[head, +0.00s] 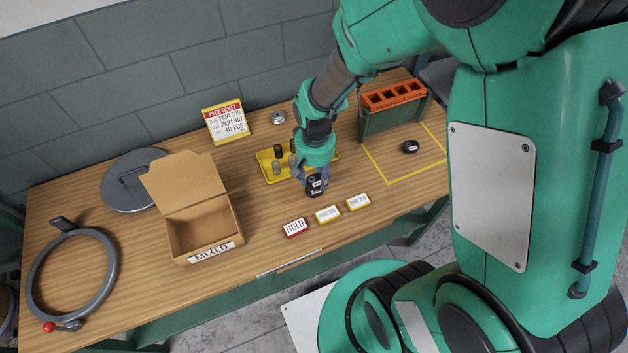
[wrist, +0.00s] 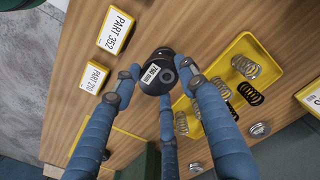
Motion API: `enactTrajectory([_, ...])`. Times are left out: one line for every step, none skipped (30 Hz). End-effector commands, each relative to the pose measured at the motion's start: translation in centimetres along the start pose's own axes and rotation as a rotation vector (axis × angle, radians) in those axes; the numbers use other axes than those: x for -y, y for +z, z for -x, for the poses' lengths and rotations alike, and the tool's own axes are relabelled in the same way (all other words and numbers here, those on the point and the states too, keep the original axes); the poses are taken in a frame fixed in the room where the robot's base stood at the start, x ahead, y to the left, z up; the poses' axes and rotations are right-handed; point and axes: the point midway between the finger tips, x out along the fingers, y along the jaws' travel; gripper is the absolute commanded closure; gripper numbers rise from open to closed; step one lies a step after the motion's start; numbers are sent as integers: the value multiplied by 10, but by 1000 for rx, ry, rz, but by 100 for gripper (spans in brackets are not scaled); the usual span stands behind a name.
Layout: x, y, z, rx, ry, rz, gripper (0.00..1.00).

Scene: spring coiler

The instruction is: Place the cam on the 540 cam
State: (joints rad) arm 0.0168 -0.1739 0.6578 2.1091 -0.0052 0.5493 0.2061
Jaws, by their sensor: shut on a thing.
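My gripper (wrist: 160,88) is shut on a black cam (wrist: 154,85) with a white label; three blue fingers surround it in the wrist view. In the head view my gripper (head: 315,172) points down with the cam (head: 315,187) at its fingertips, in front of the yellow tray. Whether the cam touches the table is unclear. A second black cam (head: 410,147) with a small label lies inside the yellow taped square at the right; its label is too small to read. The wrist view does not clearly show it.
A yellow tray (head: 267,174) with springs stands behind my gripper. HOLD (head: 295,227) and part cards (head: 328,214) lie in front. An orange-topped rack (head: 392,95) stands behind the taped square (head: 435,162), otherwise bare. A MIXED box (head: 205,215) is left.

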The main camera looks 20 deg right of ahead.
Motion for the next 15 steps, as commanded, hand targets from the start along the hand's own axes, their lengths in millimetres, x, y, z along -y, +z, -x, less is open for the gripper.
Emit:
enactTrajectory([0,0,0,-1,0,0,95])
enactTrajectory([0,0,0,-1,0,0,95])
enactTrajectory([0,-1,0,-1,0,0,95])
enactTrajectory([0,-2,0,-1,0,0,95])
enactTrajectory([1,-3,0,-1,0,0,95])
enactTrajectory([1,-6,-1,0,0,0,95])
enactTrajectory([2,-8,-1,0,0,0,95])
enactTrajectory([2,-10,-3,1,0,0,95])
enactTrajectory([2,-8,-10,3,1,0,95])
enactTrajectory([2,-8,-13,3,1,0,95])
enactTrajectory([2,-8,-17,2,0,0,95])
enactTrajectory([2,-8,-22,1,0,0,95])
enactTrajectory([2,-8,-26,1,0,0,95])
enactTrajectory([2,-8,-29,1,0,0,95])
enactTrajectory([2,-8,-32,1,0,0,95])
